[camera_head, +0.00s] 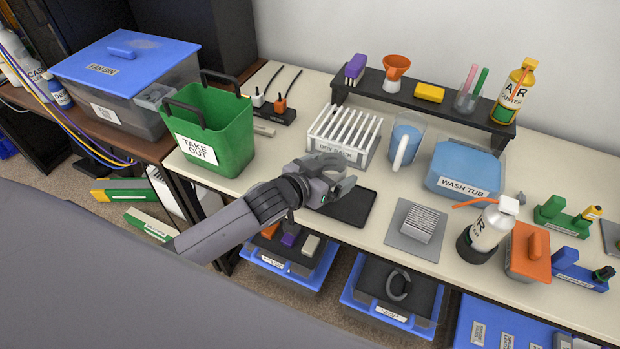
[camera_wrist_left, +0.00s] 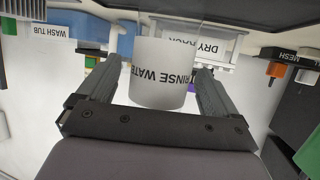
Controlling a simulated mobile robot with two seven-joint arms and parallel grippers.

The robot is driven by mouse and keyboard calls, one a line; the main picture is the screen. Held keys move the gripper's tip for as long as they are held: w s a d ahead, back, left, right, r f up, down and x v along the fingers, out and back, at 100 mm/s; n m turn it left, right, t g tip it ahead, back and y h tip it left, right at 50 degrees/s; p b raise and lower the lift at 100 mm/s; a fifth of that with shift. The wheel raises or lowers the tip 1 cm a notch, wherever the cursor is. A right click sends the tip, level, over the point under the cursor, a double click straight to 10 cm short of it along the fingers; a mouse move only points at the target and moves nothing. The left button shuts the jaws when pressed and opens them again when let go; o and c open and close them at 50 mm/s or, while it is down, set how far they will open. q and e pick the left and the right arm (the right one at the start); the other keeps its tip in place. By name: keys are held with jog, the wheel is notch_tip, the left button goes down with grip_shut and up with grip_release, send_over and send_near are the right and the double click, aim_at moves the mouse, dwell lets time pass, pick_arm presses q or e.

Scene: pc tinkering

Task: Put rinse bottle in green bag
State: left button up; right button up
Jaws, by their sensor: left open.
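The green bag (camera_head: 213,128), labelled TAKE OUT, stands open with dark handles at the bench's left end. A light-blue jug (camera_head: 405,138) with a white handle stands between the dry rack and wash tub. My right gripper is not in view.
The dry rack (camera_head: 343,135) stands behind my left gripper, and the wash tub (camera_head: 464,170) is right of the jug. A dark mat (camera_head: 350,207) lies under the gripper. A raised shelf (camera_head: 430,108) lines the back. An orange container (camera_head: 527,253) is beside the white bottle.

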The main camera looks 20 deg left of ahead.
pick_arm(q)
jog(key=v, duration=1.1)
jog(key=s+a+f+n+g+y, duration=0.1)
jog(key=s+f+g, duration=0.1)
jog(key=s+f, duration=1.2)
jog(key=shift+f+y+p, duration=0.3)
jog(key=shift+f+y, duration=0.1)
jog(key=shift+f, duration=0.05)
jog(key=shift+w, duration=0.1)
